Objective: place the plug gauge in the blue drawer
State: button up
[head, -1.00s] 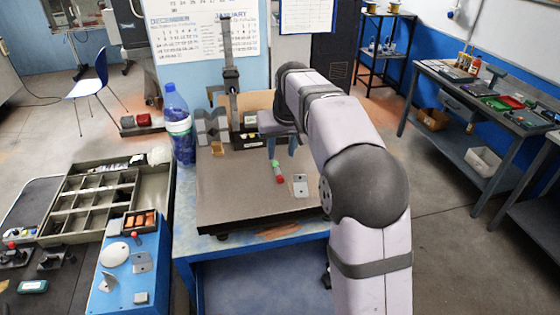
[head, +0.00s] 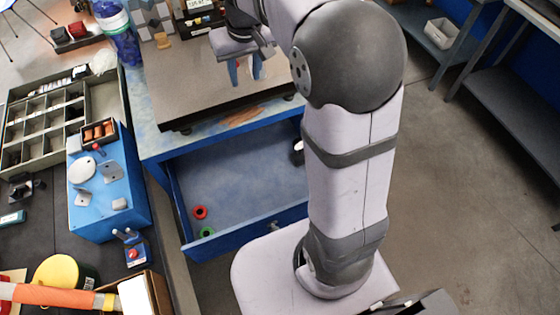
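The blue drawer (head: 240,178) is pulled out beneath the bench, its front handle (head: 274,226) facing me. My gripper (head: 245,80) is low over the dark surface plate (head: 185,98), pointing down, its two blue fingers apart. I cannot make out the plug gauge now; my gripper covers the part of the plate where the small green-and-red piece lay in the earlier head view. Whether it stands between the fingers cannot be told.
A red ring (head: 200,212) and a green ring (head: 207,232) lie at the drawer's front left; its middle is clear. My arm hides its right end. A blue box (head: 105,205) and a compartment tray (head: 40,125) stand left. A bottle (head: 118,35) stands behind.

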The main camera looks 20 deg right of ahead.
jog(key=shift+o, duration=0.5)
jog(key=s+f+g, duration=0.1)
jog(key=s+f, duration=0.5)
jog(key=s, duration=0.5)
jog(key=s+f+g, duration=0.1)
jog(key=s+f, duration=0.5)
jog(key=s, duration=0.6)
jog(key=shift+a+f+g, duration=0.25)
jog(key=shift+a+g, duration=0.05)
jog(key=shift+g, duration=0.1)
jog(key=shift+r, duration=0.1)
